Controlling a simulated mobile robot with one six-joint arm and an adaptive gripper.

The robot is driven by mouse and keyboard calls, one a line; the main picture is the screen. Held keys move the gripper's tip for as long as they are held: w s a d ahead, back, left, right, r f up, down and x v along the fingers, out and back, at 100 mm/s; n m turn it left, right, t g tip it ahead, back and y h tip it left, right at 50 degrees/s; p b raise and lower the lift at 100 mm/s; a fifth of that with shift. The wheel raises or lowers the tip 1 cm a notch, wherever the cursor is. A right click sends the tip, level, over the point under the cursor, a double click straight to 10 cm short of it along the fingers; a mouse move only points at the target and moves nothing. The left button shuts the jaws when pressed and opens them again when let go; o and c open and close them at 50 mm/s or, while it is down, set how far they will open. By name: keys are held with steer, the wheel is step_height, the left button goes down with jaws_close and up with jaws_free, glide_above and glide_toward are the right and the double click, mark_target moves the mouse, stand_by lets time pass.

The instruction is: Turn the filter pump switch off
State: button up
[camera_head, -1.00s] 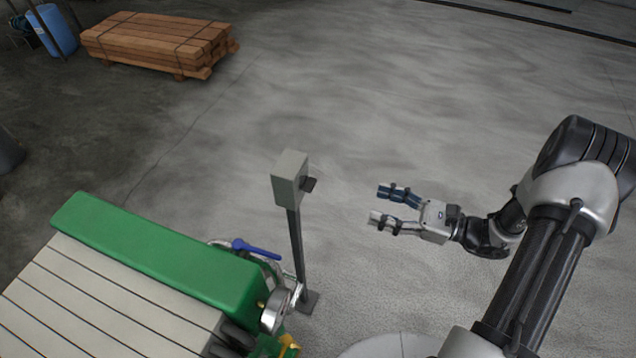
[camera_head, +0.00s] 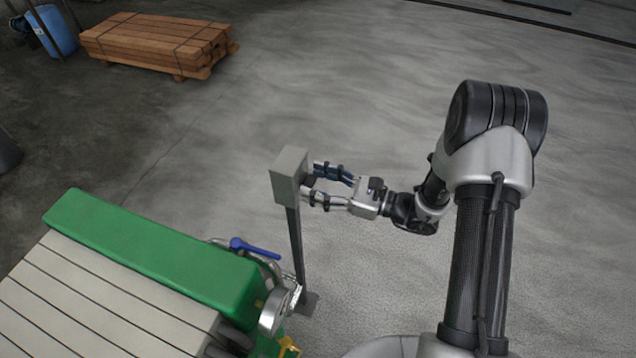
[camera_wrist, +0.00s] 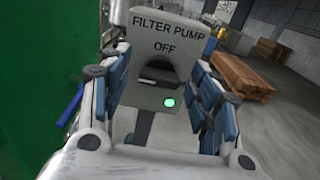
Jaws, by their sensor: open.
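The filter pump switch box (camera_head: 291,172) is a grey box on a thin post standing on the floor. In the wrist view its face (camera_wrist: 142,38) reads "FILTER PUMP" with "OFF" below. A dark switch lever (camera_wrist: 160,74) sticks out under the word OFF, and a green light (camera_wrist: 169,102) glows below it. My gripper (camera_head: 312,182) is open, with its fingertips close to the right side of the box. In the wrist view the fingers stand left and right of the lever. Whether they touch the box is unclear.
A green and cream machine (camera_head: 150,255) stands at the lower left, with a blue-handled valve (camera_head: 255,248) near the post's foot. The floor right of the post is open.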

steer(key=shift+c, duration=0.2)
steer(key=c, duration=1)
steer(key=shift+r+m+p, duration=0.1)
steer(key=shift+m+p, duration=0.2)
steer(key=shift+p, duration=0.05)
steer(key=shift+c, duration=0.2)
steer(key=m+p, duration=0.2)
steer(key=m, duration=0.1)
steer(key=shift+m+p, duration=0.3)
steer(key=shift+p, duration=0.05)
steer(key=m+p, duration=0.2)
steer(key=m, duration=0.2)
steer(key=shift+w+m, duration=0.1)
steer(key=shift+m, duration=0.2)
steer(key=m+p, duration=0.2)
steer(key=m, duration=0.2)
steer(key=shift+m, duration=0.3)
steer(key=shift+w+f+m+p, duration=0.1)
steer(key=shift+m+p, duration=0.15)
steer(key=shift+m, duration=0.5)
steer(key=shift+s+f+m+p, duration=0.1)
steer(key=shift+m+p, duration=0.1)
steer(key=shift+m, duration=0.5)
steer(key=shift+w+f+m+p, duration=0.1)
steer(key=shift+m+p, duration=0.15)
steer(key=shift+m, duration=0.5)
steer(key=shift+o, duration=0.2)
